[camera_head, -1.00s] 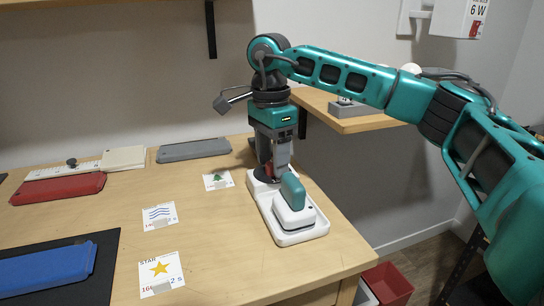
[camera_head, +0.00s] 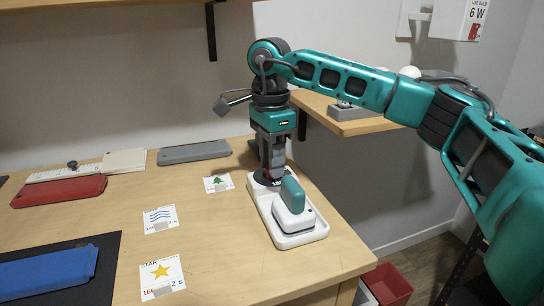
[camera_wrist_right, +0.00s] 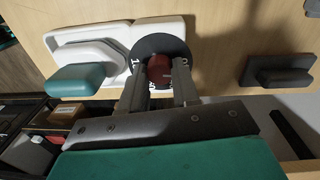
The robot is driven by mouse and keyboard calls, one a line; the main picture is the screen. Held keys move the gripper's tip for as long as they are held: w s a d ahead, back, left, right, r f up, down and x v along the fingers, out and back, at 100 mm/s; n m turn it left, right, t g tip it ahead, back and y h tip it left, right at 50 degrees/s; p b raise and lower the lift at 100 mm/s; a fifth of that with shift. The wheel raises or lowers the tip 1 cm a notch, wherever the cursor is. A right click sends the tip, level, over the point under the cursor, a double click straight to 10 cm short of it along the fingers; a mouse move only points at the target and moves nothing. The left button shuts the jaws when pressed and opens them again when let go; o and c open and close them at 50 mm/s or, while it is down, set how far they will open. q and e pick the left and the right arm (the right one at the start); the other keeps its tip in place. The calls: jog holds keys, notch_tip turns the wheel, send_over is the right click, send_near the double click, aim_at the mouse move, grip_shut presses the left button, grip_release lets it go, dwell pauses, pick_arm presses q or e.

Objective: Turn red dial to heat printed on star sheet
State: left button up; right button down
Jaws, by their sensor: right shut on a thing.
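The red dial (camera_wrist_right: 159,65) sits on a black disc (camera_wrist_right: 172,45) with white marks, at one end of the white base (camera_head: 310,231). My right gripper (camera_wrist_right: 160,76) points down with one finger on each side of the dial, shut on it. In the head view the right gripper (camera_head: 271,168) largely hides the dial. A white press with a teal handle (camera_head: 293,194) rests on the same base. The star sheet (camera_head: 174,270) lies at the table's front, with a yellow star and a red number starting "16"; a small pale piece covers part of the number. The left gripper is out of view.
A wave sheet (camera_head: 160,212) and a tree sheet (camera_head: 212,187) lie nearby. Red (camera_head: 60,190), grey (camera_head: 194,152) and blue (camera_head: 45,270) flat cases lie on the table (camera_head: 225,245). A wooden shelf (camera_head: 365,125) is right of the wrist. A red bin (camera_head: 388,284) stands below the table.

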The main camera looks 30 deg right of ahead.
jog(key=m+p, duration=0.2)
jog(key=m, duration=0.2)
jog(key=shift+r+p, duration=0.1)
jog(key=shift+p, duration=0.2)
jog(key=m+p, duration=0.2)
jog(key=m, duration=0.3)
jog(key=shift+p, duration=0.35)
jog(key=shift+m+y, duration=0.3)
jog(key=shift+m, duration=0.4)
jog(key=m+p, duration=0.2)
jog(key=m, duration=0.2)
jog(key=shift+m, duration=0.3)
jog(key=m+p, duration=0.1)
jog(key=m, duration=0.1)
jog(key=shift+m, duration=0.3)
jog(key=shift+m+t+p, duration=0.3)
jog(key=shift+m+p, duration=0.3)
jog(key=shift+m, duration=1)
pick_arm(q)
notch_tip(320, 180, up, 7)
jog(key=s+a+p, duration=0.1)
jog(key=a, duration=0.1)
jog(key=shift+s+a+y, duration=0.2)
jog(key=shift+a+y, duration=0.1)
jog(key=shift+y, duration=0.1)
pick_arm(e)
jog(key=shift+m, duration=0.9)
